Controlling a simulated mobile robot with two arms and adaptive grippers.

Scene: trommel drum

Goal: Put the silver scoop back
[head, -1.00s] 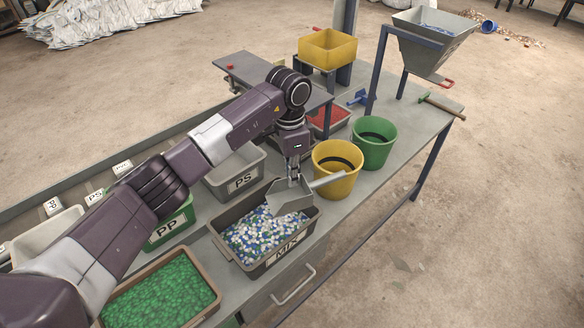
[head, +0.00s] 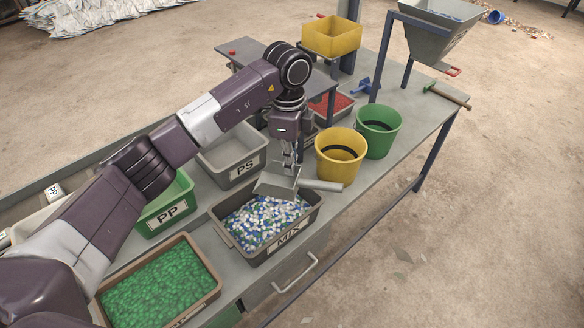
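The silver scoop (head: 275,183) is at the back edge of the grey MIX bin (head: 262,261), its grey handle (head: 321,185) pointing right. My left gripper (head: 289,168) reaches down to the scoop, and its fingers appear closed on the scoop near where pan and handle meet. The fingertips are small and partly hidden by the scoop. The pan is tilted, and I cannot tell whether it touches the bin rim. My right gripper is out of view.
The MIX bin holds blue, white and green bits. A yellow bucket (head: 329,170) and a green bucket (head: 389,143) stand to the right. The PS bin (head: 243,171), the PP bin (head: 164,217) and a bin of green pellets (head: 213,293) are to the left. A hopper (head: 431,46) stands behind.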

